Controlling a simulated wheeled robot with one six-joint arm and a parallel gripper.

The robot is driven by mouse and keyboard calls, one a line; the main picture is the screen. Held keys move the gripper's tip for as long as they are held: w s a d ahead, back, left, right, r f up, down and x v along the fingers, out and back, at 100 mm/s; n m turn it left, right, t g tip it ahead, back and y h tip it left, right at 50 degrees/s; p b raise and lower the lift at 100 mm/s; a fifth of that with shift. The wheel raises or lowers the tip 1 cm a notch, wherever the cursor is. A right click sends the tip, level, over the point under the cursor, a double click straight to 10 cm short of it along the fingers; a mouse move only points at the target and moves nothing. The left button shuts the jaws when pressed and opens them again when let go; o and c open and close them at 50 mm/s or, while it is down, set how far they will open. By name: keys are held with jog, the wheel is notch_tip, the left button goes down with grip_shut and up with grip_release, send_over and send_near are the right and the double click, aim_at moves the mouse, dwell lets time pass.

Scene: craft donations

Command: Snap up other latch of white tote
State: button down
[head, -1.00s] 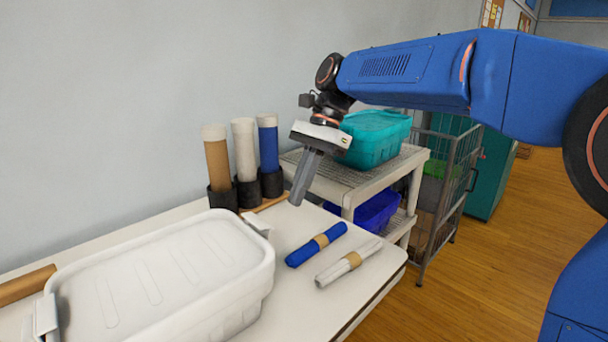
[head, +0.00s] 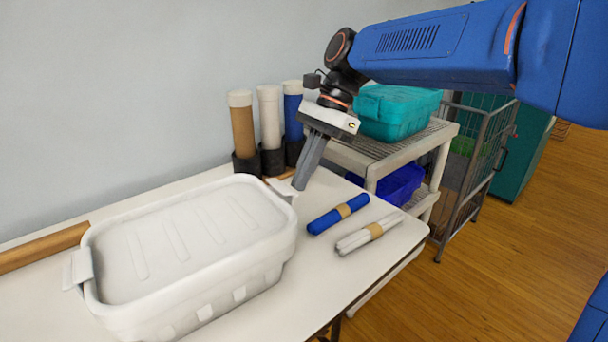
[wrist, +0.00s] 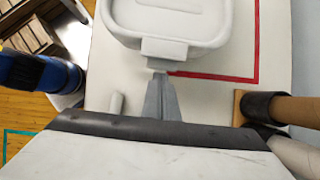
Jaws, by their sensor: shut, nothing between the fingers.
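The white tote (head: 190,245) stands on the table with its ribbed white lid on. One latch (head: 78,268) sticks outward at its left end. The other latch (head: 281,188) is at the right end and also juts outward; in the wrist view this latch (wrist: 163,48) is on the tote's near end. My gripper (head: 301,184) is shut and empty, pointing down just beyond the right-end latch. In the wrist view its fingertips (wrist: 160,77) are right by the latch's outer edge; I cannot tell whether they touch.
Brown, white and blue rolls (head: 268,115) stand in black holders behind my gripper. A blue bundle (head: 338,214) and a white bundle (head: 367,235) lie on the table to its right. A cart (head: 378,158) holds a teal bin (head: 398,112). A brown tube (head: 42,248) lies at left.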

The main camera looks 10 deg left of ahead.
jog(key=shift+s+a+r+t+h, duration=0.4)
jog(key=shift+s+a+r, duration=0.35)
jog(key=shift+s+r, duration=0.1)
jog(key=shift+r, duration=0.1)
